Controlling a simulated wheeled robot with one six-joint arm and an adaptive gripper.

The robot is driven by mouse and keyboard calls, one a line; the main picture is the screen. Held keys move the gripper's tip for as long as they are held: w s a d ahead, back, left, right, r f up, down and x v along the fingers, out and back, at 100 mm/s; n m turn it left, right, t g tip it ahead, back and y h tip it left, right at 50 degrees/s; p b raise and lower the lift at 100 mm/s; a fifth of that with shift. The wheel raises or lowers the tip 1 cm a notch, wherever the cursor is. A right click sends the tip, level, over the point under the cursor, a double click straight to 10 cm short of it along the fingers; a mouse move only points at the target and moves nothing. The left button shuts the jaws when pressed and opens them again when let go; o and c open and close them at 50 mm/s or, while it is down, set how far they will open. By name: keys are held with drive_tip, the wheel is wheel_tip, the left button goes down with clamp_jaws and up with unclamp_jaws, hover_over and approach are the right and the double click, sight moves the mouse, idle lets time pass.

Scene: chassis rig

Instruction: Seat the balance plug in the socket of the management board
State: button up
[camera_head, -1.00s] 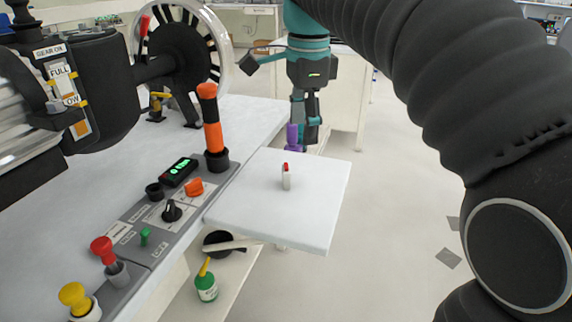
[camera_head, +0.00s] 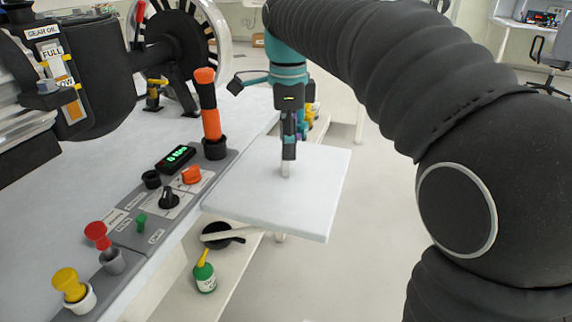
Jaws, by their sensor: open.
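I cannot make out a balance plug or a management board with a socket. A small white upright piece (camera_head: 285,171) stands on a white side shelf (camera_head: 318,205); its red top, seen earlier, is now hidden by my gripper. My gripper (camera_head: 288,152) points down at that piece from above and behind. It is open; its fingers overlap the top of the piece in the picture. I cannot tell whether they touch it or straddle it.
Left of the shelf is a grey control panel (camera_head: 130,236) with knobs, a green display (camera_head: 175,158) and a tall orange-and-black handle (camera_head: 210,115). A green bottle (camera_head: 204,277) and a black pan (camera_head: 216,236) sit below the shelf. The shelf's front is clear.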

sight(285, 162)
drive_tip(key=f, duration=0.5)
drive_tip(key=shift+a+b, duration=0.25)
drive_tip(key=shift+b, duration=0.05)
drive_tip(key=c, duration=1.1)
drive_tip(key=shift+r, duration=0.1)
